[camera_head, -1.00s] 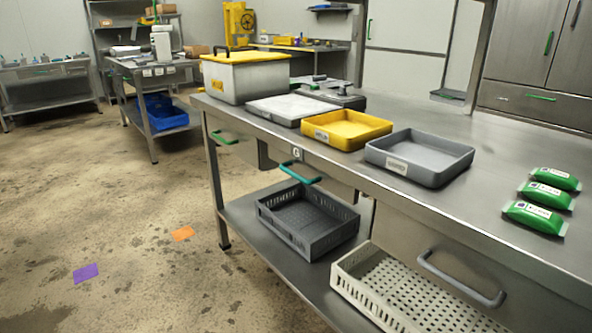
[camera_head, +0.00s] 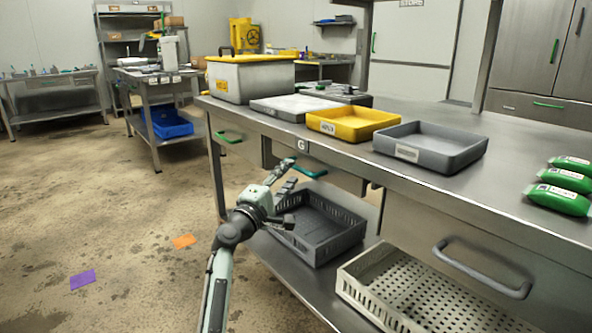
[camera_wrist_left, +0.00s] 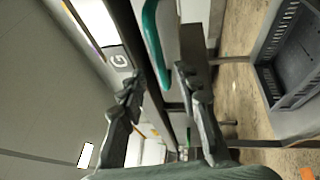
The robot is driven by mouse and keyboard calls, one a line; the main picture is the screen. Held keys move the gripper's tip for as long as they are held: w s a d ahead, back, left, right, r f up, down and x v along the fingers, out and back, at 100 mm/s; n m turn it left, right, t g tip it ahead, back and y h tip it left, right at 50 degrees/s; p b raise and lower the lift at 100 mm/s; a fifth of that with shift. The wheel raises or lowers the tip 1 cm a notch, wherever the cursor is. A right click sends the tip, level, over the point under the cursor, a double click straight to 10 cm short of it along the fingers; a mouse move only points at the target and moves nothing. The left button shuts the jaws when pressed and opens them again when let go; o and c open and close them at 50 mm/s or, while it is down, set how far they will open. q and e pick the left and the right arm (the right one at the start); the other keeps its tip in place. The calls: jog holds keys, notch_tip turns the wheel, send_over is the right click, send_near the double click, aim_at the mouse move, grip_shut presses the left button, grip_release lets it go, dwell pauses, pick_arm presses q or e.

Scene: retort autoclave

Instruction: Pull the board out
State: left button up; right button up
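A teal bar handle (camera_head: 310,173) sits at the front of the long steel table, just below the label G. It also shows in the left wrist view (camera_wrist_left: 153,45), ahead of the fingers. I cannot clearly make out the board itself behind the handle. My left gripper (camera_head: 294,172) is at the table front, close to the left end of the handle. My right gripper is not in view.
A grey crate (camera_head: 352,222) and a white perforated crate (camera_head: 352,284) stand on the lower shelf. A drawer with a grey handle (camera_head: 480,275) is at the right. A yellow tray (camera_head: 385,120) and a grey tray (camera_head: 470,160) rest on top.

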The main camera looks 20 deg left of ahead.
aim_at(296, 165)
pick_arm(q)
jog(key=shift+w+d+r, duration=0.1)
jog(key=shift+w+r, duration=0.05)
jog(key=shift+w, duration=0.95)
jog(key=shift+w+d+r, duration=0.1)
jog(key=shift+w+r, duration=0.05)
jog(key=shift+w, duration=0.9)
jog(key=shift+c, duration=0.6)
grip_shut()
